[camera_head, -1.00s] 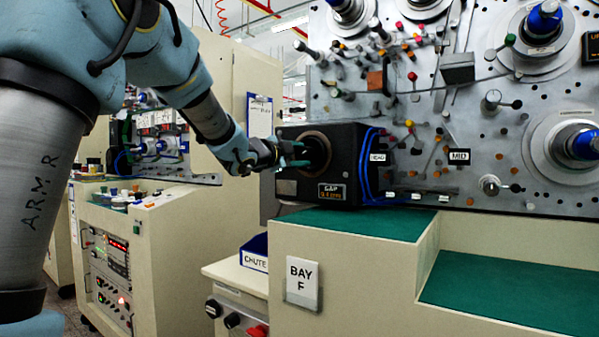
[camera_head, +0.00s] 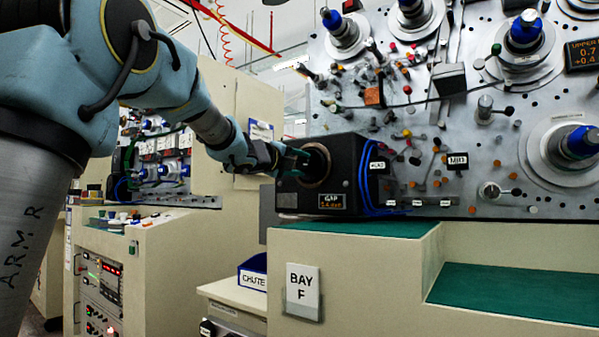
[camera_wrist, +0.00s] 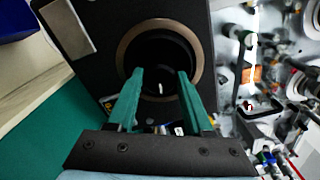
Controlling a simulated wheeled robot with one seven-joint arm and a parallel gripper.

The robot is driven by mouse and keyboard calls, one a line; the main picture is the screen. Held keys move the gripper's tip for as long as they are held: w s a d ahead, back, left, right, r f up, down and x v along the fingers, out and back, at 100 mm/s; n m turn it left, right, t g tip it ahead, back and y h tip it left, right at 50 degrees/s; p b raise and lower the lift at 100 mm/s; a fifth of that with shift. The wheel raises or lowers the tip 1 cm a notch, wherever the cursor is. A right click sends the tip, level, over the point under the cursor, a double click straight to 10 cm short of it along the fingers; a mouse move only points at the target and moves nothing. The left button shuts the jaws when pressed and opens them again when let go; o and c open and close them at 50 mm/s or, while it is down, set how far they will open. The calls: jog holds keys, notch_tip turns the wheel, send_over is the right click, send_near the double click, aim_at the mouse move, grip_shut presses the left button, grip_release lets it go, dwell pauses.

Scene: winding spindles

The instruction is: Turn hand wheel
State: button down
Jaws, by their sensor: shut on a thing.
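The black housing (camera_head: 344,182) with a lit GAP display (camera_head: 331,201) stands on a green-topped step. Its face has a round opening with a bronze ring, which also shows in the wrist view (camera_wrist: 127,47). A dark, round hand wheel (camera_wrist: 160,52) sits within the ring, with a small white mark low on it. My gripper (camera_head: 297,156) reaches the opening from the left. In the wrist view its green fingers (camera_wrist: 160,73) point into the ring, one at each side of the wheel, and are shut on it. The exact contact is dark and hard to see.
A panel (camera_head: 480,160) with blue-capped spindles and many small pegs rises behind and right of the housing. Blue cables (camera_head: 363,180) hang along the housing's right side. The green step (camera_head: 500,290) at lower right is clear. A blue CHUTE bin (camera_head: 253,274) stands below my gripper.

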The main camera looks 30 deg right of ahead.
jog(key=shift+m, duration=0.5)
jog(key=shift+c, duration=1.5)
grip_release()
jog(key=b+v, duration=0.1)
jog(key=v, duration=0.9)
jog(key=shift+s+a, duration=0.2)
jog(key=shift+a, duration=0.15)
